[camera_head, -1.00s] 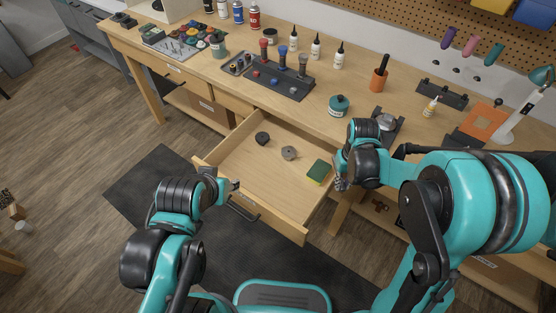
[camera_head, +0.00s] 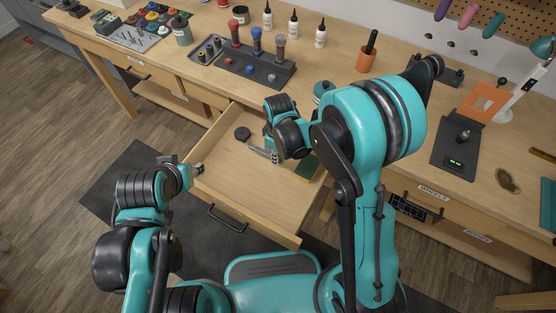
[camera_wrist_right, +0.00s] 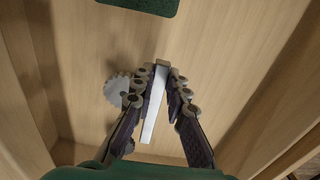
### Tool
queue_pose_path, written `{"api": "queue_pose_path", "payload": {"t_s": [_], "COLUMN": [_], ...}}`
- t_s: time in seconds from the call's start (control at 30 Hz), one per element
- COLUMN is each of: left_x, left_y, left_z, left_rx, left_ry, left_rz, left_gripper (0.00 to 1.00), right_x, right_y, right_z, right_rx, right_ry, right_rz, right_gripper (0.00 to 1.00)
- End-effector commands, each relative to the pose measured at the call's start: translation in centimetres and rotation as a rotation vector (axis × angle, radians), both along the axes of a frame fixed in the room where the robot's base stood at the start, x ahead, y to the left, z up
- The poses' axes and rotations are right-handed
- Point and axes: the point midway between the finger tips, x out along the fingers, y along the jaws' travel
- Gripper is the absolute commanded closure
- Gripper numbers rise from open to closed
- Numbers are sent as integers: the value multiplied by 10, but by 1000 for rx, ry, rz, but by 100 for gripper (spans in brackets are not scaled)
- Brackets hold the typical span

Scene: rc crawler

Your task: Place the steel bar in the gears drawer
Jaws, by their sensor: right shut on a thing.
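The steel bar (camera_head: 258,151) is a light grey, thin strip. My right gripper (camera_head: 275,158) is shut on it inside the open drawer (camera_head: 235,200), above the wooden floor. In the right wrist view the bar (camera_wrist_right: 154,108) lies between the fingers of the right gripper (camera_wrist_right: 161,75). I cannot tell whether the bar touches the drawer floor. My left gripper (camera_head: 198,168) is by the drawer's left front corner; whether its fingers are open is unclear.
A dark round gear (camera_head: 242,133) lies at the drawer's back left. A grey gear (camera_wrist_right: 117,90) lies beside the right fingers. A green-topped block (camera_head: 306,170) lies on the right. The drawer's front half is clear. Tools and bottles crowd the bench (camera_head: 330,77) above.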

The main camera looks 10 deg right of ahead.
Motion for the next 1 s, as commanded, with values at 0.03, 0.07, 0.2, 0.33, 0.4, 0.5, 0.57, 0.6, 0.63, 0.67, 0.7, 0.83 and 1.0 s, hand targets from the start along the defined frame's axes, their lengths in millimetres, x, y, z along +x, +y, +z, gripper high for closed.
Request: {"api": "queue_pose_path", "payload": {"t_s": [0.03,0.07,0.2,0.33,0.4,0.5,0.57,0.6,0.63,0.67,0.7,0.83,1.0], "left_x": [0,0,0,0,0,0,0,0,0,0,0,0,0], "left_y": [0,0,0,0,0,0,0,0,0,0,0,0,0], "left_z": [-6,-8,-9,-8,-9,-13,-15,-16,-17,-18,-19,-21,-20], "left_rx": [0,0,0,0,0,0,0,0,0,0,0,0,0], "left_ry": [0,0,0,0,0,0,0,0,0,0,0,0,0], "left_rz": [0,0,0,0,0,0,0,0,0,0,0,0,0], "left_gripper": [61,61,61,61,61,61,61,61,61,61,61,61,61], "right_x": [0,0,0,0,0,0,0,0,0,0,0,0,0], "right_y": [0,0,0,0,0,0,0,0,0,0,0,0,0], "right_z": [-11,-16,-20,-19,-21,-24,-26,-27,-28,-29,-30,-32,-31], "right_rx": [0,0,0,0,0,0,0,0,0,0,0,0,0], "right_ry": [0,0,0,0,0,0,0,0,0,0,0,0,0], "right_rz": [0,0,-1,-1,-1,-1,-1,-1,-1,-1,-1,-1,-1], "right_gripper": [100,100,100,100,100,100,100,100,100,100,100,100,66]}}
